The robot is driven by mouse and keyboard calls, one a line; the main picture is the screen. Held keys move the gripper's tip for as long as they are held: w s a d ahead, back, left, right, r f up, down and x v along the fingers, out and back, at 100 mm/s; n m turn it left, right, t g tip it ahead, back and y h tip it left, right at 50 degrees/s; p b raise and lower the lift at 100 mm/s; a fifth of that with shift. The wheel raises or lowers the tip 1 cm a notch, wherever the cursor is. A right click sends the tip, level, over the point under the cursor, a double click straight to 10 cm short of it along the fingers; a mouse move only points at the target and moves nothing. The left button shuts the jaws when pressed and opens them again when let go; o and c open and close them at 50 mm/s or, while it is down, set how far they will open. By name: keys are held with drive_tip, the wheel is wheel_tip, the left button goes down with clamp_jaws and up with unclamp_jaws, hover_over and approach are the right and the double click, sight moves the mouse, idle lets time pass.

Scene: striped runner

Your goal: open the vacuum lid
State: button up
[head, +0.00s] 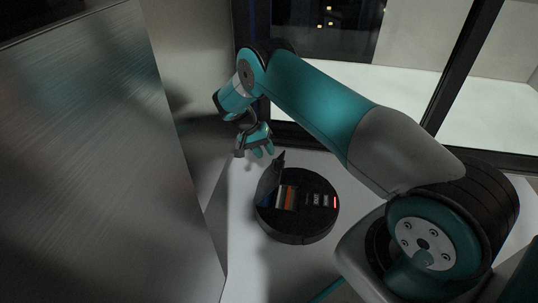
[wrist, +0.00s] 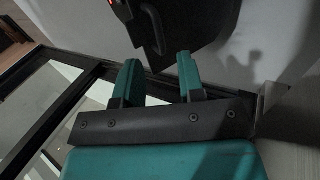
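The vacuum (head: 316,221) is a round black disc on the pale floor, with a small red light at its right. Its lid (head: 270,178) is raised at the left side, standing steeply tilted. The bay beside it shows blue, white and orange-brown parts. My gripper (head: 262,153) is just above and behind the lid, with its teal fingers apart and nothing seen between them. In the wrist view the gripper (wrist: 159,78) is open, and the dark vacuum (wrist: 205,25) is beyond the fingertips at the top. I cannot tell whether a finger touches the lid.
A large brushed-metal panel (head: 90,160) fills the left. Dark-framed glass (head: 405,85) stands behind the vacuum, close to the gripper. Pale floor (head: 250,262) is clear in front of the vacuum. My arm spans the right side above the vacuum.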

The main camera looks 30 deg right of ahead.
drive_tip(key=p+v, duration=0.2)
drive_tip(key=v, duration=0.5)
drive_tip(key=shift+r, duration=0.35)
drive_tip(key=shift+w+r, duration=0.1)
drive_tip(key=shift+w, duration=0.05)
wheel_tip(320, 180, up, 6)
drive_tip(key=t+y, duration=0.3)
drive_tip(key=y, duration=0.1)
hover_over(273, 163)
wheel_tip(273, 163, down, 17)
drive_tip(key=b, duration=0.8)
drive_tip(key=shift+a+b, duration=0.1)
drive_tip(key=shift+b, duration=0.25)
clamp_jaws()
